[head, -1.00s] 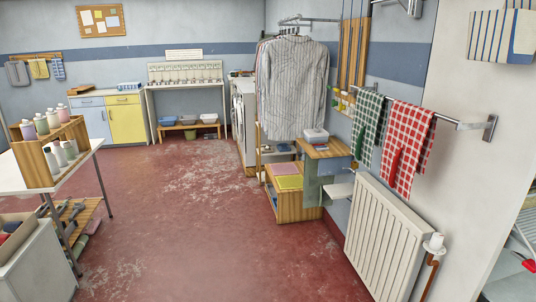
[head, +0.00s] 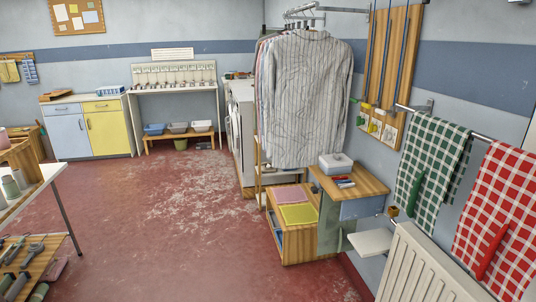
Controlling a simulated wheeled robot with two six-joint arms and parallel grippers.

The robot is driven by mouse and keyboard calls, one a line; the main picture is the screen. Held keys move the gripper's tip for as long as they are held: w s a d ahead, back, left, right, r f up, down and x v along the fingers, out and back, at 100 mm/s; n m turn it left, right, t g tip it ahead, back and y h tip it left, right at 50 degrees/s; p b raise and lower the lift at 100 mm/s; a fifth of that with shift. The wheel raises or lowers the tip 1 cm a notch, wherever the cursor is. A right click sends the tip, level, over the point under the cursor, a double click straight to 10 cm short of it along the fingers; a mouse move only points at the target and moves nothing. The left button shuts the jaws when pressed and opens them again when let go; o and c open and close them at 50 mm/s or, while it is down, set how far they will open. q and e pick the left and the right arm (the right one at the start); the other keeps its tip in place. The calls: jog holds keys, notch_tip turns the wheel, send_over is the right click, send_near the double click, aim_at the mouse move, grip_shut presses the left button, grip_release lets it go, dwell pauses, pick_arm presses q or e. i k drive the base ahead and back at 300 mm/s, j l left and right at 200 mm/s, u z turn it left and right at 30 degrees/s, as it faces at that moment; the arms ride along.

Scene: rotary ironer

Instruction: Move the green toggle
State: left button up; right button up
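No part is clearly identifiable as the green toggle. Neither of my grippers is in view.
A wooden cabinet (head: 352,185) and a white radiator (head: 420,268) stand along the right wall. A rack of shirts (head: 305,100) is behind. A white table (head: 45,178) is at left. The red floor (head: 185,225) between is clear.

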aim_at(353, 99)
jog(key=i, duration=1.65)
